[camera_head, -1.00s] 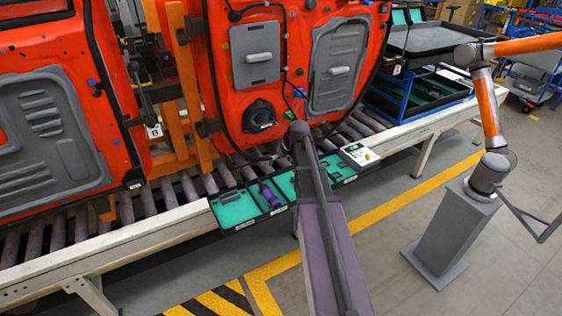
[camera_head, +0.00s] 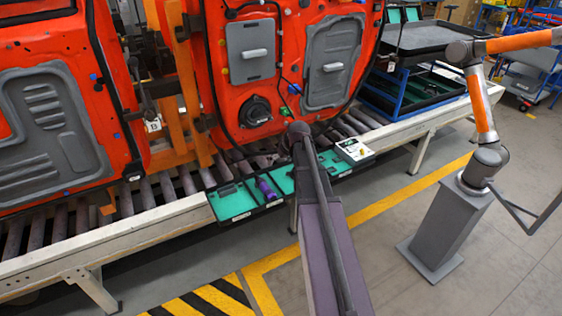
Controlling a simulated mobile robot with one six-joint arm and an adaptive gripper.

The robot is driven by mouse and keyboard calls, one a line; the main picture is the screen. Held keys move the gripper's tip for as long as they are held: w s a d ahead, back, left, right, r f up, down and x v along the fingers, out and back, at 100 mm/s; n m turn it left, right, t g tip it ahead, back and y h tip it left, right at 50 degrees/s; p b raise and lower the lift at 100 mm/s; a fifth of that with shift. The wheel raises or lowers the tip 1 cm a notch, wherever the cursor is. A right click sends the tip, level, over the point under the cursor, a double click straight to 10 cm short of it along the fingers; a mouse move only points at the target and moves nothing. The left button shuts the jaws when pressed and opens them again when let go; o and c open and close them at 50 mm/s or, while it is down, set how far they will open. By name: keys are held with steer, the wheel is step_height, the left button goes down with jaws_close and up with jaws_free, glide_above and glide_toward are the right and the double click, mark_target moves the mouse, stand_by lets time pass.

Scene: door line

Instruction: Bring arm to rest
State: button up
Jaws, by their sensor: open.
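My own arm (camera_head: 325,225) rises from the bottom middle as a long grey-purple link with a dark bar along it. Its dark far joint (camera_head: 298,130) overlaps the view of the conveyor edge. I make out no fingers; my gripper is not visible, perhaps hidden behind the link or outside the picture. I cannot see anything held.
Orange-red car doors (camera_head: 260,20) hang over a roller conveyor (camera_head: 150,237). A dark tray with green inserts (camera_head: 237,202), holding a purple item (camera_head: 266,188), lies at its edge. An orange-grey arm (camera_head: 480,105) stands on a pedestal (camera_head: 445,230) at right. Open floor lies between.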

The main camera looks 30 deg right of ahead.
steer(key=s+a+f+g+h, duration=0.1)
steer(key=s+a+g, duration=0.3)
steer(key=s+a, duration=1.7)
steer(key=shift+a+f+g+h, duration=0.4)
steer(key=shift+a+f, duration=0.1)
steer(key=shift+a, duration=0.3)
